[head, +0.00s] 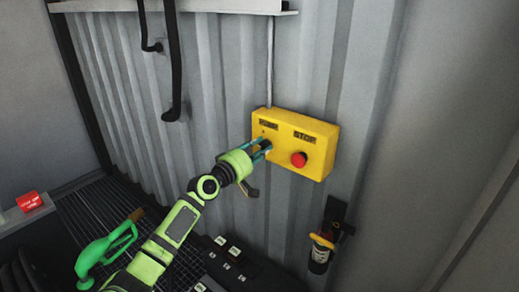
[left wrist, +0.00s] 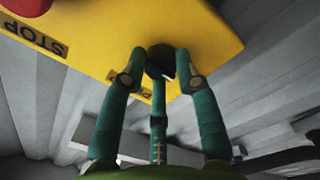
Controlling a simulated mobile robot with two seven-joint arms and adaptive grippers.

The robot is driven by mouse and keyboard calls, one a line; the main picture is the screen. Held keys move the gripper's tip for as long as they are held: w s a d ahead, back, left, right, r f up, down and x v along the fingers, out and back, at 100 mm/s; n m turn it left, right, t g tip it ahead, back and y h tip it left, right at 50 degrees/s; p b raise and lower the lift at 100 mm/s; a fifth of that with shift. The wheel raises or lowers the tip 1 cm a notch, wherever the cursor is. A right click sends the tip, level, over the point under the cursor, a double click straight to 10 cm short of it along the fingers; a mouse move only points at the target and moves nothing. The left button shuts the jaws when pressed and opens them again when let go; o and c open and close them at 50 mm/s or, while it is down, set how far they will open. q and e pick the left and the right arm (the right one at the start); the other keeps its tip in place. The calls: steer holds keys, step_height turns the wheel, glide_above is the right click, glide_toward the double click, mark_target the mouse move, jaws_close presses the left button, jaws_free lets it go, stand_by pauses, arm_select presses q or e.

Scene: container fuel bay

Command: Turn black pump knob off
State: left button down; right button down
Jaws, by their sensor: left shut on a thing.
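The yellow control box (head: 289,123) is fixed to the corrugated wall, with a red stop button (head: 299,159) on its right half. My left gripper (head: 263,149) is at the left half of the box, below the left label. In the left wrist view the box (left wrist: 120,38) shows upside down, and its black knob (left wrist: 160,61) sits between the teal fingers of the left gripper (left wrist: 160,75), which is shut on it. The fingers hide much of the knob, so its pointing direction cannot be told. My right gripper is not in view.
A small extinguisher-like bottle (head: 320,255) hangs on the wall below right of the box. A green fuel nozzle (head: 103,250) is at lower left, near a red labelled block (head: 29,201). Black hoses (head: 173,70) hang at upper left.

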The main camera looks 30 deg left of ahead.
arm_select(q)
steer(key=c, duration=0.9)
jaws_free()
steer(key=s, duration=0.8)
steer(key=s+a, duration=0.1)
steer(key=s, duration=0.3)
steer(key=shift+f, duration=0.25)
